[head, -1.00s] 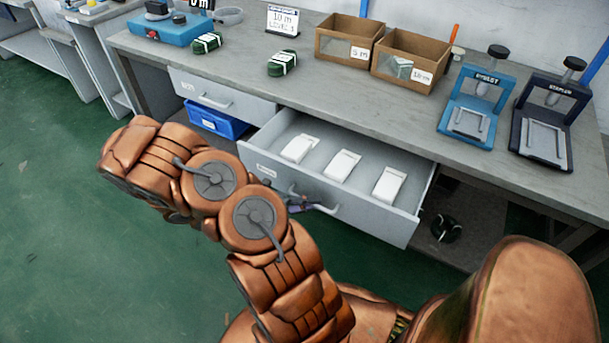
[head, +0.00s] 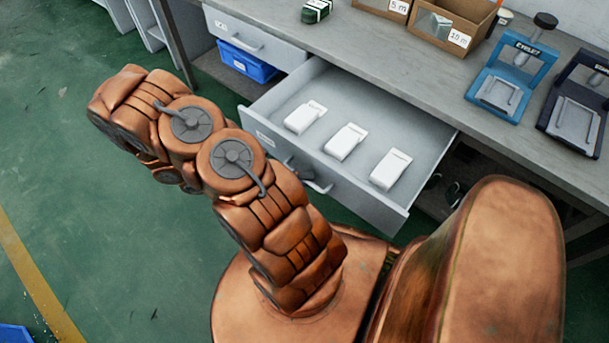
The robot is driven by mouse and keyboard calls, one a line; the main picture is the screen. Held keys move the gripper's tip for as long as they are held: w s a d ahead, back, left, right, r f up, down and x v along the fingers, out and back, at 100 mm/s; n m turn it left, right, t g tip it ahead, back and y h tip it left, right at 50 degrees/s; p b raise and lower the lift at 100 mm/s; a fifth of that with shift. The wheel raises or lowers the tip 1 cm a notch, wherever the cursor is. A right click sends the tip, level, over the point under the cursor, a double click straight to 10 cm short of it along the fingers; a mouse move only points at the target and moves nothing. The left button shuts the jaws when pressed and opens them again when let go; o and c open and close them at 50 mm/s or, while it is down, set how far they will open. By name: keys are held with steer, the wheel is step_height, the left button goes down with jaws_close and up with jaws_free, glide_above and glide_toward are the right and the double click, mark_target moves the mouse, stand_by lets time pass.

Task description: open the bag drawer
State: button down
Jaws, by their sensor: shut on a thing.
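The bag drawer (head: 368,196) is pulled out from under the workbench, its grey inside open to view. Three white bags lie in it in a row: left (head: 305,117), middle (head: 346,142) and right (head: 391,169). The drawer's curved handle (head: 320,187) is on its front face, partly hidden. My gripper (head: 299,170) is at this handle, shut on it. Only a small dark part of the gripper shows, as my arm covers most of it.
A closed drawer (head: 250,40) is to the left, above a blue bin (head: 247,62). The bench top carries cardboard boxes (head: 448,25), a green bundle (head: 316,11), a blue press (head: 515,75) and a dark press (head: 577,105). Green floor (head: 110,235) is free at left.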

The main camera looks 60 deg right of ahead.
steer(key=c, duration=1.2)
jaws_free()
steer(key=v, duration=1.2)
steer(key=s+a+r+m+t+y+p, duration=0.2)
steer(key=a+r+m+t+p, duration=0.1)
steer(key=a+r+m, duration=0.3)
steer(key=s+a+r+m+t+y+p, duration=0.3)
steer(key=a+r+m+t, duration=0.2)
steer(key=r+m, duration=0.6)
steer(key=s+a+r+m+t+y+p, duration=0.2)
steer(key=a+r+m, duration=0.5)
steer(key=r, duration=0.7)
steer(key=shift+s+a+r+m+t+y+p, duration=0.2)
steer(key=shift+a+r+m+t+y+p, duration=0.2)
steer(key=shift+m+t+y, duration=0.5)
